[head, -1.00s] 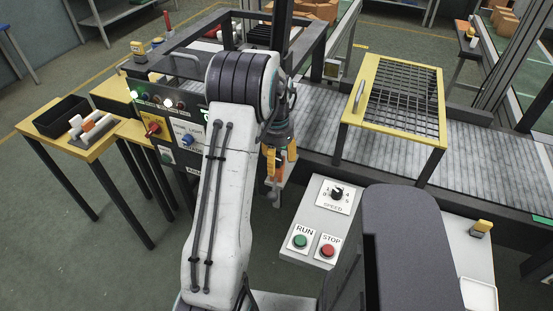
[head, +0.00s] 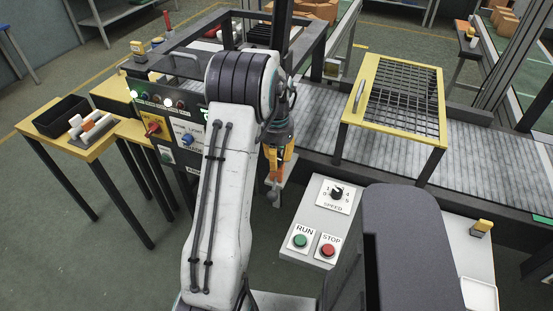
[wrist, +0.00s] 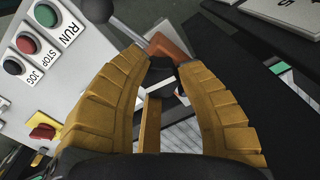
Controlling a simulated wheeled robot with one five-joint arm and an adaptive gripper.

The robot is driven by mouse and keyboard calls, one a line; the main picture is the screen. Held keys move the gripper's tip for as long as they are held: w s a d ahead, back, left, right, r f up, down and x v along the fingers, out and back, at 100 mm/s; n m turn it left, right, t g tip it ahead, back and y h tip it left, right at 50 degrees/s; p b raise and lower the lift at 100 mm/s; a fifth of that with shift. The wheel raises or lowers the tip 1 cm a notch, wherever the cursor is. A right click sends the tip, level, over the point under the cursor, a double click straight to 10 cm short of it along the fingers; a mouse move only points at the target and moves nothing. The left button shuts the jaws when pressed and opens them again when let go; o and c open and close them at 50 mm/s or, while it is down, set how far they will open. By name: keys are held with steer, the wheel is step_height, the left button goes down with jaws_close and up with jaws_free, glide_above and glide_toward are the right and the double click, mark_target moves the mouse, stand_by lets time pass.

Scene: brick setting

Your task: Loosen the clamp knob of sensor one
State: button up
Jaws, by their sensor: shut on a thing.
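My gripper (wrist: 168,62) has its yellow fingers closed in around an orange-brown part (wrist: 170,44), seemingly the clamp knob of sensor one. The fingers hide much of the part, and no label for sensor one is readable. In the head view my gripper (head: 277,168) points down beside the conveyor, right of the control box and partly behind my arm. A small grey piece (head: 273,196) shows just below the fingers.
A panel with a SPEED dial (head: 336,194), green RUN button (head: 301,241) and red STOP button (head: 328,251) stands close to the right. A yellow-framed mesh guard (head: 396,100) stands over the conveyor (head: 490,160). A wooden table (head: 52,146) holds a black bin at the left.

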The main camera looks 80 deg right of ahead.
steer(key=shift+a+f+n, duration=0.1)
steer(key=shift+n, duration=0.2)
steer(key=o, duration=1.2)
step_height(320, 180, up, 12)
steer(key=shift+w, duration=0.1)
stand_by(0.7)
